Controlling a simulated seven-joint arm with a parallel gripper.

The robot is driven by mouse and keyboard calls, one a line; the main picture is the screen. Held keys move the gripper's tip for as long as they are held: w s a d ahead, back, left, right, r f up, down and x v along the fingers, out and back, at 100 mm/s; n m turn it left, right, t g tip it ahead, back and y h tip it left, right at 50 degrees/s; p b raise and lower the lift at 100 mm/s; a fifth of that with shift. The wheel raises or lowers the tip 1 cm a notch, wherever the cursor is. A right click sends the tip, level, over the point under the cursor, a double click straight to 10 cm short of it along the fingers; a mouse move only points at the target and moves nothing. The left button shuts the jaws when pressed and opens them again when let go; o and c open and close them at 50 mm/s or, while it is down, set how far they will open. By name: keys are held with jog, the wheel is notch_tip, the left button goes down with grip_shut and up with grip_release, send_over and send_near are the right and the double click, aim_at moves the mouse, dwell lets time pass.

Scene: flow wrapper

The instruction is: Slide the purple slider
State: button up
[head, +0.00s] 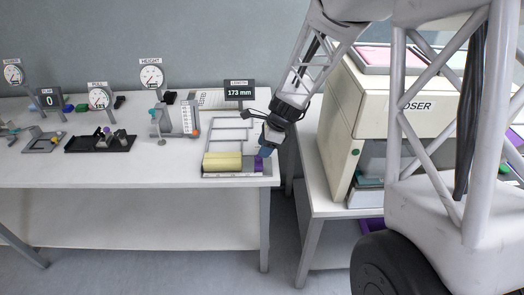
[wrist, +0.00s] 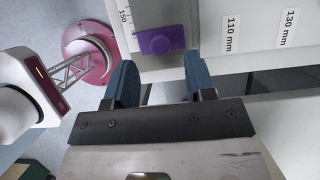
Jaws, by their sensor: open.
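The purple slider (head: 258,164) sits at the right end of the length gauge (head: 236,175), beside a yellow block (head: 222,161) on the front part of the gauge. In the wrist view the purple slider (wrist: 160,42) is a block with a rounded tab, next to a scale marked 150. My gripper (head: 264,152) is low over the gauge's right end, close to the slider. In the wrist view my gripper (wrist: 162,68) is open, with one blue finger to each side of the slider's tab. The tab appears just ahead of the gap; whether anything touches is unclear.
A display (head: 239,91) behind the gauge reads 173 mm. Labels for 110 mm (wrist: 231,35) and 130 mm (wrist: 289,29) lie to the slider's right in the wrist view. A height gauge (head: 175,118) and black tray (head: 100,142) stand left. A large cream machine (head: 400,117) is right.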

jog(key=v, duration=0.4)
jog(key=shift+d+r, duration=0.15)
jog(key=shift+r, duration=0.15)
jog(key=shift+r, duration=0.1)
jog(key=s+d+r+n+h, duration=0.1)
jog(key=s+d+r+n, duration=0.1)
jog(key=s+r+n, duration=0.3)
jog(key=s+d+r+n+t, duration=0.1)
jog(key=s+d+r, duration=0.2)
jog(key=s, duration=0.3)
jog(key=s+d+r+n+h, duration=0.1)
jog(key=s+d+r+n, duration=0.1)
jog(key=s+r+n, duration=0.3)
jog(key=s+d+r+n+h, duration=0.1)
jog(key=s+d+n, duration=0.2)
jog(key=s, duration=0.6)
jog(key=s+d+r+n+t+h, duration=0.1)
jog(key=s+d+n, duration=0.2)
jog(key=s, duration=0.6)
jog(key=shift+s+d+r+n+t+h, duration=0.25)
jog(key=shift+d+r+n+t+h, duration=0.05)
jog(key=shift+d+r+n, duration=0.1)
